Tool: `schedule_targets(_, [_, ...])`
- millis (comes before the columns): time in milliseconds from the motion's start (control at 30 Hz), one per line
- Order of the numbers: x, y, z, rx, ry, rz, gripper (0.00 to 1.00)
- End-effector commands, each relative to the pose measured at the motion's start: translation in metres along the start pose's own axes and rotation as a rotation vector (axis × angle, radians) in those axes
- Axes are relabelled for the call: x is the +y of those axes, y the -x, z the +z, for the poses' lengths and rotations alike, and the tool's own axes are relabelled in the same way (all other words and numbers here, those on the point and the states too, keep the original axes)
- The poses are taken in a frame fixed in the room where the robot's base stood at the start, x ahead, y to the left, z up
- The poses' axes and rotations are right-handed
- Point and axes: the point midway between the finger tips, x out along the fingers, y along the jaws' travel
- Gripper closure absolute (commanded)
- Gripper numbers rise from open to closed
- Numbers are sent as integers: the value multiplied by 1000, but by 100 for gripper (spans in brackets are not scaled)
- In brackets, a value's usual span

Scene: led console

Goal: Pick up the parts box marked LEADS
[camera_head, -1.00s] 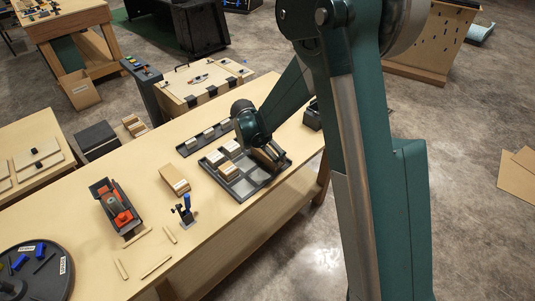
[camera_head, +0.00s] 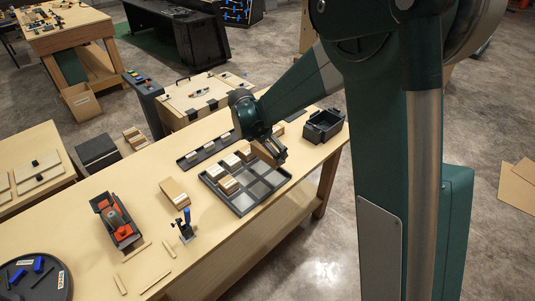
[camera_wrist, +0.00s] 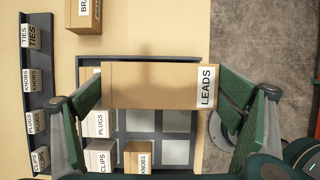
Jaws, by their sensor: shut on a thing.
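The parts box marked LEADS (camera_wrist: 150,85) is a long cardboard box with a white end label, lying across the wrist view. My gripper (camera_wrist: 168,98) is shut on it, with green-padded fingers at both ends of the box. In the head view my gripper (camera_head: 272,148) holds the LEADS box (camera_head: 264,154) above the far right part of the dark compartment tray (camera_head: 243,208). In the wrist view the box hides part of the tray (camera_wrist: 190,59).
Boxes marked PLUGS (camera_wrist: 98,124), CLIPS (camera_wrist: 100,157) and KNOBS (camera_wrist: 138,157) sit in the tray, beside empty compartments. A labelled dark rack (camera_wrist: 40,110) lies beyond. A box starting BRA (camera_wrist: 84,16) lies apart. A dark bin (camera_head: 323,126) stands at the table's right end.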

Motion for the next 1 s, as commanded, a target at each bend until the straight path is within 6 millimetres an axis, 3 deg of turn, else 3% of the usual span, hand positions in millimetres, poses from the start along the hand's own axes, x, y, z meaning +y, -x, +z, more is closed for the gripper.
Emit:
schedule_targets(700, [0,0,2,0,0,0,23])
schedule_targets(867, [0,-5,14,1,-1,-1,23])
schedule_targets(1000, [-1,-14,34,2,-3,-1,23])
